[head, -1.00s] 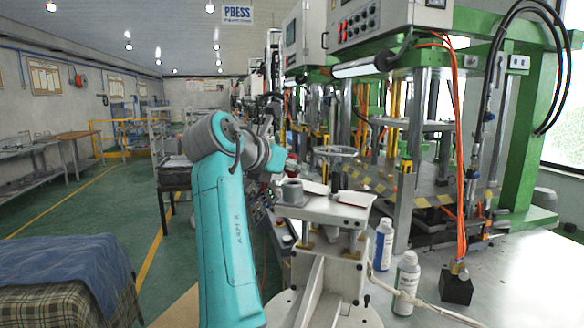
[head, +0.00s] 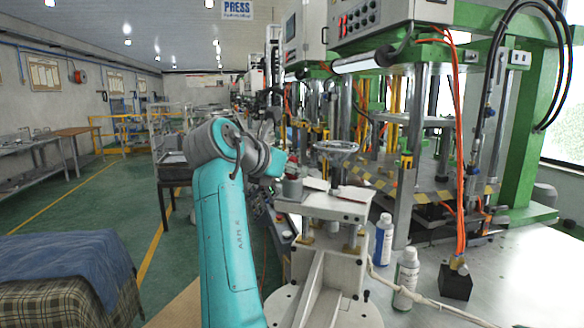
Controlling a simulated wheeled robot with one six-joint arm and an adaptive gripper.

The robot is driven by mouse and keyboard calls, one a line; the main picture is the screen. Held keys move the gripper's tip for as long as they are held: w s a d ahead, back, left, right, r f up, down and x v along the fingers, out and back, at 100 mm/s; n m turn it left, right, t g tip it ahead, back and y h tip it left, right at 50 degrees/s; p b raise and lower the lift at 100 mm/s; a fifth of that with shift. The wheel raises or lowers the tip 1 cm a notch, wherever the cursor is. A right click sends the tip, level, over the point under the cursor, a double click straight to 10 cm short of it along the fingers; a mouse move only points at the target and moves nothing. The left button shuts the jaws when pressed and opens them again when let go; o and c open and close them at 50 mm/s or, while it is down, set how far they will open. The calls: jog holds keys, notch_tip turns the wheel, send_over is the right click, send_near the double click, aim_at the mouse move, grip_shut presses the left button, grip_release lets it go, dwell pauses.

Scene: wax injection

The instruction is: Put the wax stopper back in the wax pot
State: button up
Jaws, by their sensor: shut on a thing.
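The wax pot (head: 292,189) is a small grey cylinder standing upright on the left end of the white plate of the wax injection stand. My turquoise arm reaches over from the left. My gripper (head: 291,172) is small in view, partly hidden by my wrist, just above the pot's mouth. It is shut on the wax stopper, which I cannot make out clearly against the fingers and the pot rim. I cannot tell whether the stopper touches the pot.
A metal handwheel (head: 336,148) on a post stands right of the pot, close to my gripper. Two white bottles, one with a blue label (head: 384,238) and one with a green label (head: 406,278), stand on the table at right. A green press (head: 520,120) stands behind.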

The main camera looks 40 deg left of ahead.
jog(key=shift+f, duration=0.15)
jog(key=o, duration=1.1)
jog(key=shift+c, duration=0.2)
jog(key=shift+s, duration=0.1)
jog(key=v, duration=1.1)
jog(key=shift+s+r, duration=0.25)
jog(key=shift+s, duration=0.1)
